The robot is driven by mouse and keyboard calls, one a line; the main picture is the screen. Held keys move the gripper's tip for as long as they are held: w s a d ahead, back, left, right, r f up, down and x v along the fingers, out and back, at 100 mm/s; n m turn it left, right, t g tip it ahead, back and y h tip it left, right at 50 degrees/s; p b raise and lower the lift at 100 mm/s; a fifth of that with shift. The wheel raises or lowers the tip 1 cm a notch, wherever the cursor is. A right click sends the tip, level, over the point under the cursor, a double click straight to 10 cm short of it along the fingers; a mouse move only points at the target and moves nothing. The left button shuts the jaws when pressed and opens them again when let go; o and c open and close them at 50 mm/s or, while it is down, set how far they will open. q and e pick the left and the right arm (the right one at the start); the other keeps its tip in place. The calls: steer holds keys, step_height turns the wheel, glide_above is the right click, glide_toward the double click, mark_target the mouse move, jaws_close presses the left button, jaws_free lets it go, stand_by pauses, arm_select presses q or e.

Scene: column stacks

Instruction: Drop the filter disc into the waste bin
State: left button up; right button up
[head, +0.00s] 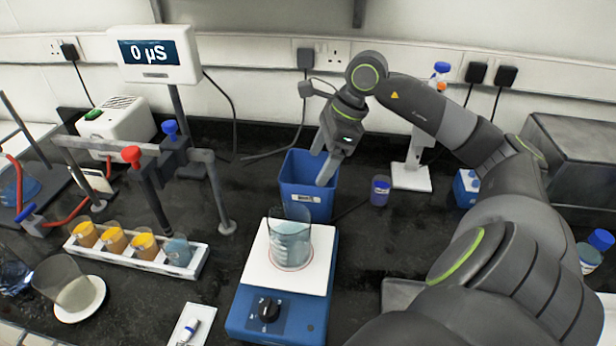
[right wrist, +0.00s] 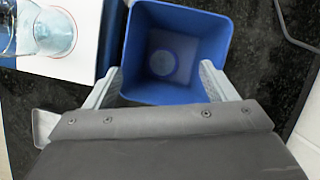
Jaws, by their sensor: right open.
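The blue waste bin (head: 306,203) stands behind the hotplate in the head view. In the right wrist view I look down into the open bin (right wrist: 205,30). A pale round shape (right wrist: 162,63) lies on its floor and looks like the filter disc. My right gripper (head: 320,166) is over the bin, pointing down, its fingers apart. In the right wrist view the fingers of the right gripper (right wrist: 160,70) stand at either side of the bin's near part, with nothing between them. My left gripper is not in view.
A blue hotplate (head: 247,309) with a beaker (head: 289,240) on its white top stands in front of the bin. A white rack (head: 140,262) of several beakers and a meter display (head: 155,54) are at left.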

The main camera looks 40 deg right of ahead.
steer(key=shift+r, duration=0.1)
steer(key=b+v, duration=0.2)
steer(key=v, duration=1)
stand_by(0.5)
